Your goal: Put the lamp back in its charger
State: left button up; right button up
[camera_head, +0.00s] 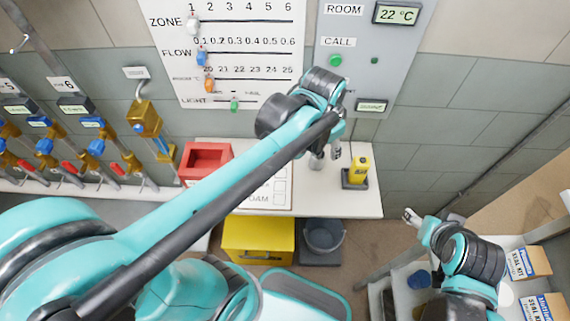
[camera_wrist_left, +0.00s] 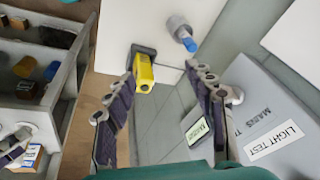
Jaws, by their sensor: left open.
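The yellow lamp (camera_head: 361,164) stands upright in its dark charger (camera_head: 354,183) at the right end of the white shelf. In the left wrist view the lamp (camera_wrist_left: 145,72) appears beside one fingertip, with the dark charger (camera_wrist_left: 142,49) at its far end. Whether it is fully seated is too small to tell. My left gripper (camera_head: 327,157) is open and empty, just left of the lamp in the head view; I see no contact. My right gripper (camera_head: 410,217) is lower right, away from the lamp; its finger gap is unclear.
A red tray (camera_head: 206,161) and a printed sheet lie on the white shelf (camera_head: 328,201). A yellow box (camera_head: 258,240) and a grey bucket (camera_head: 323,236) are below it. Grey panels (camera_head: 372,50) are on the wall behind. A cart with boxes (camera_head: 528,262) stands at right.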

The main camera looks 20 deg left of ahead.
pick_arm(q)
jog(key=s+a+f+n+t, duration=0.1)
jog(key=s+a+n+t, duration=0.2)
jog(key=s+a+n, duration=0.3)
jog(key=s+a, duration=0.1)
jog(key=s, duration=0.3)
jog(key=shift+a+f+n+t+y, duration=0.15)
jog(key=shift+f+n+t+y, duration=0.15)
jog(key=shift+n, duration=0.1)
jog(key=shift+s, duration=0.1)
jog(key=shift+f, duration=0.25)
dwell(1.0)
